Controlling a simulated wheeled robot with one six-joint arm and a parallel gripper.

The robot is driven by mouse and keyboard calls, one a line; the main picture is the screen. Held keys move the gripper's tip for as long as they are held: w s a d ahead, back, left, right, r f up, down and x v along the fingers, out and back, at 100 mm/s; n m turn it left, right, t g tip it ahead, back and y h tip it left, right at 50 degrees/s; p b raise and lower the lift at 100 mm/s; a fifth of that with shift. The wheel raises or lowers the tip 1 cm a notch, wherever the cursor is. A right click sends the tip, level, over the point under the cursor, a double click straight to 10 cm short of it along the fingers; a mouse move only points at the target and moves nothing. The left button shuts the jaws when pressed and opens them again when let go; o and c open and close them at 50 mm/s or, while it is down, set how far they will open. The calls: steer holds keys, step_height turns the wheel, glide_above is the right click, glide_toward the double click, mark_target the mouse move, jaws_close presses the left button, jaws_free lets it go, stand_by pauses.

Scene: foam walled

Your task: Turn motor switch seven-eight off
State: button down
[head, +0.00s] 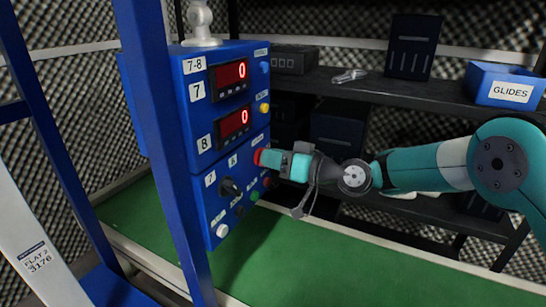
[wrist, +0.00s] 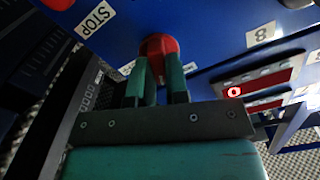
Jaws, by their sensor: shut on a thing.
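A blue control box (head: 218,120) carries a label reading 7-8 (head: 194,65) at its top. My gripper (head: 268,158) is at the right side of its front face, shut on a red knob (wrist: 158,45). In the wrist view the two teal fingers stand on either side of the knob, which sits against the blue panel. The fingers hide part of the knob, and the small label beside it (wrist: 126,68) is not readable. Two red displays, the upper (head: 231,75) beside label 7 and the lower (head: 233,124) beside label 8, each show 0.
A black knob (head: 230,187) and a white button (head: 222,230) are lower on the panel. A STOP label (wrist: 98,18) lies near another red button (wrist: 58,3). A dark shelf (head: 400,90) with a GLIDES bin (head: 510,82) stands behind my arm. A blue post (head: 160,130) stands in front.

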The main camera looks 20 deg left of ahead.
steer(key=shift+w+d+f+m+p, duration=0.1)
steer(key=shift+m+p, duration=1)
steer(key=shift+m, duration=2.2)
steer(key=shift+w+f+m+p, duration=0.1)
steer(key=shift+m+p, duration=1)
steer(key=shift+m, duration=2.2)
steer(key=shift+f+m, duration=0.1)
steer(key=shift+m, duration=0.2)
steer(key=c, duration=1.1)
jaws_free()
steer(key=shift+d, duration=0.1)
